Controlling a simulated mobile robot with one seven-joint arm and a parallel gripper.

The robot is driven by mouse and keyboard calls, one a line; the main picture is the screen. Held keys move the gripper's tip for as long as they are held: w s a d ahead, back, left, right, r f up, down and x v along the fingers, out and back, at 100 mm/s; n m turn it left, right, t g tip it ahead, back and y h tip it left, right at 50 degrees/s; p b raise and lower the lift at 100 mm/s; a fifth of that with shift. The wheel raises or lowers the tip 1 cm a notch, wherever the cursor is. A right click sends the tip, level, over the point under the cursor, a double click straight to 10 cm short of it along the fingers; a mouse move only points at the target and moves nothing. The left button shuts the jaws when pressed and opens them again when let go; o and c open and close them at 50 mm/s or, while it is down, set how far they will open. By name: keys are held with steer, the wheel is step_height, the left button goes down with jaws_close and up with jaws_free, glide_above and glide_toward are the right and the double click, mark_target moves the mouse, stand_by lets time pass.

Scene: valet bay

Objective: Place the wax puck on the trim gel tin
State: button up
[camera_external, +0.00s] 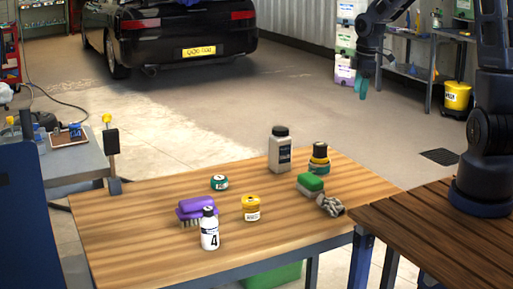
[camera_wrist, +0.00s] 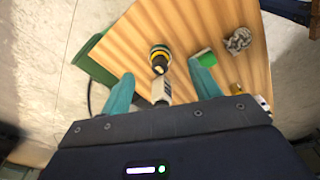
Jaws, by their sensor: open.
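My gripper (camera_external: 363,84) is open and empty, high above the floor beyond the table's back right. Its teal fingers (camera_wrist: 160,68) spread apart in the wrist view. A black knob-like piece with a yellow band (camera_external: 320,152), possibly the wax puck, sits on a teal base (camera_external: 319,168) at the table's back right; the black and yellow piece also shows ahead of the fingers in the wrist view (camera_wrist: 159,56). I cannot tell which tin holds trim gel.
A grey black-capped bottle (camera_external: 280,153) stands left of the black-yellow piece. A purple brush (camera_external: 197,211) and white bottle (camera_external: 209,230) stand front left. The table's left part (camera_external: 120,225) is clear.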

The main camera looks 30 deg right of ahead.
steer(key=s+d+r+m+t, duration=0.1)
steer(key=s+r+m, duration=0.3)
steer(key=s, duration=0.4)
steer(key=s+d+r+m+t, duration=0.1)
steer(key=s+d+r+m, duration=0.3)
steer(key=s+r, duration=0.3)
steer(key=s+d+r+m+t+h, duration=0.1)
steer(key=s+r+m, duration=0.4)
steer(key=s, duration=0.5)
steer(key=shift+s+d+r+t, duration=0.25)
steer(key=shift+d+r+t, duration=0.15)
steer(key=shift+d+r, duration=0.35)
